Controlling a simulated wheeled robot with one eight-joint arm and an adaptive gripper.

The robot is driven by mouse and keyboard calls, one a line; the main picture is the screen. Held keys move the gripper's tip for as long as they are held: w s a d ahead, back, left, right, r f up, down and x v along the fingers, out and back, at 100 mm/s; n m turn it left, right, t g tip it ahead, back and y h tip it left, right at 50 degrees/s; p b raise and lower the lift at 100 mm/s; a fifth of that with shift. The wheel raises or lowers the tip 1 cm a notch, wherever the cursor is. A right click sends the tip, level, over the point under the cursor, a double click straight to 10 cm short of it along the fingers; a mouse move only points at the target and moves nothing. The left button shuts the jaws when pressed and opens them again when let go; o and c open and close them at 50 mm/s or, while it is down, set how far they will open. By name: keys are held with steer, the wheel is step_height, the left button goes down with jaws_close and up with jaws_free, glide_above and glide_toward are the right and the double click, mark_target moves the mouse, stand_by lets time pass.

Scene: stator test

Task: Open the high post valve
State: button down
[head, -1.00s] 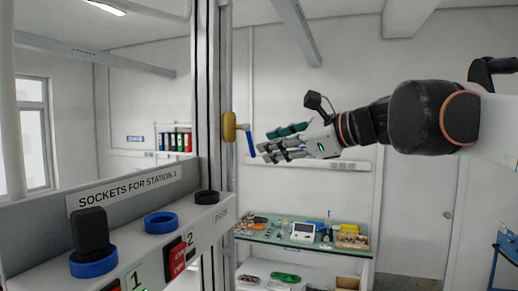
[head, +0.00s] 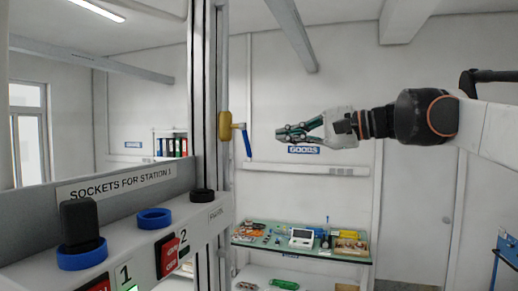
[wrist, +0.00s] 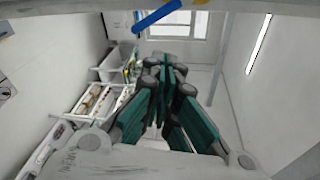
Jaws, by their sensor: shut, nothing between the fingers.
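The high post valve has a yellow body (head: 225,126) on the tall grey post, with a blue lever (head: 247,141) that hangs down, tilted slightly to the right at its lower end. My gripper (head: 279,135) is shut and empty, to the right of the lever and apart from it in the head view, at about its height. In the wrist view, the blue lever (wrist: 157,17) shows at the top, beyond the closed green-padded fingers (wrist: 168,78). The valve body is mostly cut off there.
A grey panel of sockets (head: 120,232) stands at the left, with blue rings and a black block. A workbench (head: 290,255) with tools is lower, behind. A blue sign (head: 304,150) is on the back wall. The air between gripper and lever looks clear.

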mark_target(247, 142)
steer(key=w+d+n+g+y+b, duration=0.25)
steer(key=d+n, duration=0.35)
steer(key=n, duration=0.5)
steer(key=a+f+p, duration=0.1)
steer(key=a+p, duration=0.3)
steer(key=a, duration=0.7)
steer(key=shift+a+f, duration=0.3)
steer(key=shift+a, duration=0.05)
steer(key=shift+s+t, duration=0.1)
steer(key=shift+t, duration=0.15)
steer(key=shift+f+m, duration=0.2)
steer(key=shift+m, duration=0.1)
